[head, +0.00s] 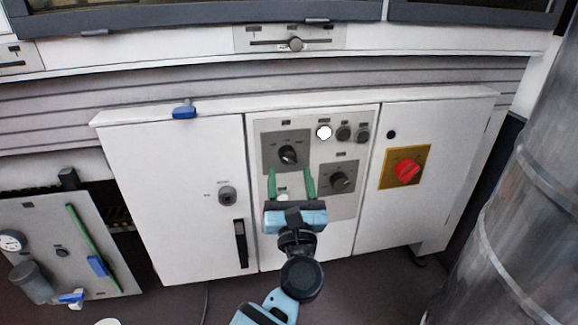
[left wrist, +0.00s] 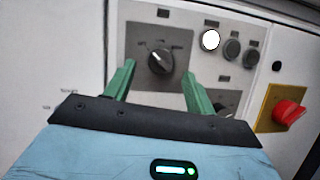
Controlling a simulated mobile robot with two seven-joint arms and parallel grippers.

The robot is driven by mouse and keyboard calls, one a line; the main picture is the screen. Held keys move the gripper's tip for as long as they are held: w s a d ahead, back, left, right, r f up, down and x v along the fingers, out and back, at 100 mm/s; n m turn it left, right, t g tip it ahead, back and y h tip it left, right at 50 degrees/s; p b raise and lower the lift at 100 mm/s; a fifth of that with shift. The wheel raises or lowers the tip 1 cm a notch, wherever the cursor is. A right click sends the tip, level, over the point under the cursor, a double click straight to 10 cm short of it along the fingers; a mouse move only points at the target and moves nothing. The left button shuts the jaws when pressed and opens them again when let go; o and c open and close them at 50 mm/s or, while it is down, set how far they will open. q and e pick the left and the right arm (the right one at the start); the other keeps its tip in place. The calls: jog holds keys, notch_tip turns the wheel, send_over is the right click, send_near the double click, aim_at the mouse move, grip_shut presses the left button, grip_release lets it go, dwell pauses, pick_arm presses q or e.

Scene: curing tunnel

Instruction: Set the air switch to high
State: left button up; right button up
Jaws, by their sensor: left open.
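A black rotary knob (head: 288,155) sits on a dark grey plate on the control panel of the middle cabinet. In the left wrist view the knob (left wrist: 160,60) shows a pale mark that seems to point to the upper left. A second black rotary knob (head: 341,179) sits lower right on its own plate. The labels are too small to read, so I cannot tell which is the air switch. My left gripper (head: 290,170) is open, its green fingers apart just below and either side of the upper knob, with nothing between them. My right gripper is not in view.
A lit white button (head: 324,132) and two dark buttons are to the right of the upper knob. A red switch on a yellow plate (head: 406,171) is on the right door. A large metal cylinder (head: 530,200) stands at the right. A tool board (head: 60,250) is at the left.

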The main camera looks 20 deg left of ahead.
aim_at(288, 162)
pick_arm(q)
jog(key=x, duration=0.3)
jog(key=shift+w, duration=0.1)
jog(key=shift+w+a+r, duration=0.15)
jog(key=shift+w+a, duration=0.05)
jog(key=shift+c, duration=0.4)
